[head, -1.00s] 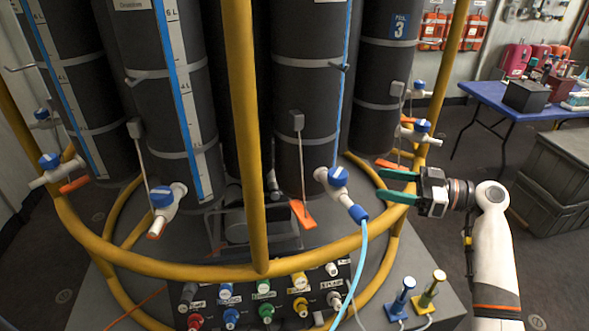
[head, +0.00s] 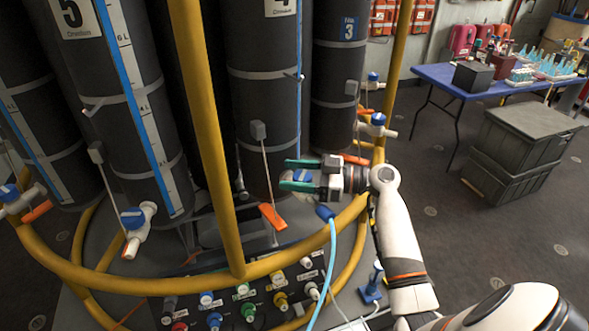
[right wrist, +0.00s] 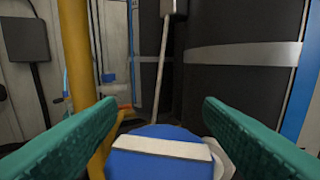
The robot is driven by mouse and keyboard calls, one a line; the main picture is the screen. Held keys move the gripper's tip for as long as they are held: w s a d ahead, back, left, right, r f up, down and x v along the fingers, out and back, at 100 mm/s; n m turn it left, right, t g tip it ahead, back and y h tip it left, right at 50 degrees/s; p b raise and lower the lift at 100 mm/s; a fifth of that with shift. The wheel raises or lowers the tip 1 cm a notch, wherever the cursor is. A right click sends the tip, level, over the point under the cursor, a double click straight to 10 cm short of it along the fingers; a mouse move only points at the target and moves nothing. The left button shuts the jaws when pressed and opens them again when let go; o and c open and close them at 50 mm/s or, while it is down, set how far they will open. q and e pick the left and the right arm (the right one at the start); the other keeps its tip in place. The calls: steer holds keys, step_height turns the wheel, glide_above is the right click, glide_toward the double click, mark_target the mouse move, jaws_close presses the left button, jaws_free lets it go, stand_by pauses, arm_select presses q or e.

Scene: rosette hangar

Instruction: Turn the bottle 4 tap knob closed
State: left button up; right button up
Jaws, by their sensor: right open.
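Bottle 4 (head: 262,95) is a dark cylinder in the middle of the head view, its number label cut by the top edge. Its tap has a blue knob (head: 302,175), partly hidden by my right gripper (head: 288,175). The right gripper is open, with one green finger on each side of the knob; I cannot tell whether they touch it. In the right wrist view the blue knob (right wrist: 150,160) lies low between the fingers, with a white bar across its top running nearly left to right. My left gripper is out of view.
A yellow rail (head: 150,276) rings the bottles, with a yellow post (head: 208,130) left of bottle 4. An orange tag (head: 272,217) hangs near the tap.

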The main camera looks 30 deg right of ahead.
steer(key=shift+w+a, duration=0.1)
steer(key=c, duration=1)
steer(key=shift+f+m+t+h+b, duration=0.2)
steer(key=shift+m+t+h+b, duration=0.5)
steer(key=shift+t+h+b, duration=0.1)
steer(key=m+t+h+b, duration=0.1)
steer(key=m+t+h, duration=0.1)
steer(key=shift+w+h, duration=0.1)
steer(key=shift+h, duration=0.2)
steer(key=h, duration=0.1)
steer(key=m+t+h, duration=0.1)
steer(key=m, duration=0.1)
steer(key=shift+w+d+r+h+p, duration=0.1)
steer(key=shift+d+r+h+p, duration=0.15)
steer(key=shift+d+h+p, duration=0.15)
steer(key=shift+w+d+m+t+h+p, duration=0.1)
steer(key=shift+m+t+h+p, duration=0.6)
steer(key=shift+m+h, duration=0.5)
steer(key=shift+o, duration=0.2)
steer(key=shift+f+h, duration=0.1)
steer(key=shift+h, duration=0.2)
